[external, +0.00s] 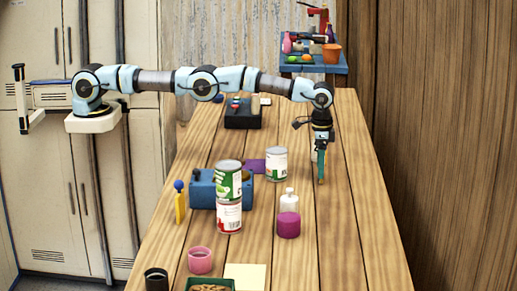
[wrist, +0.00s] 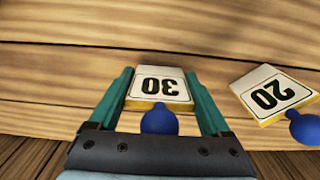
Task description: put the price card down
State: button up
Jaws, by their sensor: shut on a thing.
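A white price card with yellow edges, a black "30" and a blue knob (wrist: 158,86) sits between the two teal fingers of my gripper (wrist: 160,92) in the wrist view. My gripper is shut on it. The "30" appears upside down. In the external view, my gripper (external: 321,168) points down over the right part of the wooden table, and the held card is hardly visible there. I cannot tell whether the card touches the wood.
A second card marked "20" (wrist: 272,94), also with a blue knob, lies tilted to the right in the wrist view. A purple bottle (external: 289,222), stacked cans (external: 228,197), another can (external: 276,164) and a blue box (external: 204,190) stand left of my gripper. The table's right side is clear.

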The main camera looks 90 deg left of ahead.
jog(key=shift+f, duration=0.15)
jog(key=o, duration=1.2)
jog(key=shift+c, duration=0.2)
